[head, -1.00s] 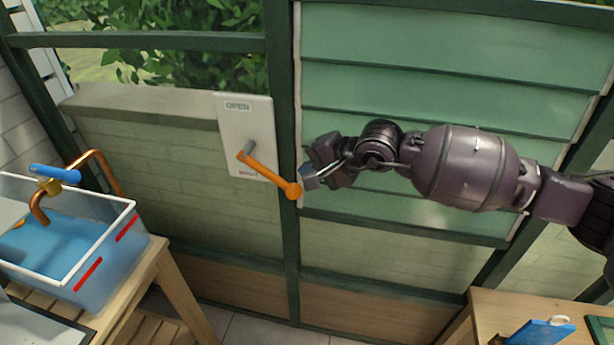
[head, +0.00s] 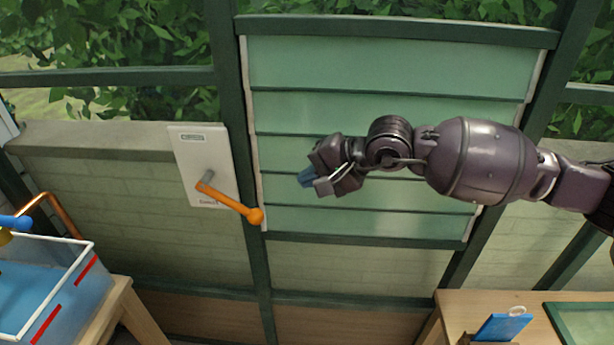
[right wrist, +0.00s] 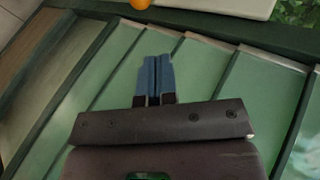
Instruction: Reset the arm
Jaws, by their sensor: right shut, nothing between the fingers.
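My right gripper (head: 312,182) is in front of the green slatted panel (head: 380,90), to the right of the wall crank. Its blue fingers are shut with nothing between them; they also show in the right wrist view (right wrist: 155,75). The orange crank handle (head: 232,204) hangs down and to the right from its white plate (head: 192,150), its round knob apart from my gripper. In the right wrist view the orange knob (right wrist: 140,4) is cut by the top edge. My left gripper is not in view.
A clear tank (head: 75,275) with blue water and red marks stands on a wooden table at the lower left, beside a copper pipe with a blue handle (head: 12,222). A wooden table (head: 450,305) at the lower right holds a blue object (head: 503,327) and a green-topped board (head: 585,325).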

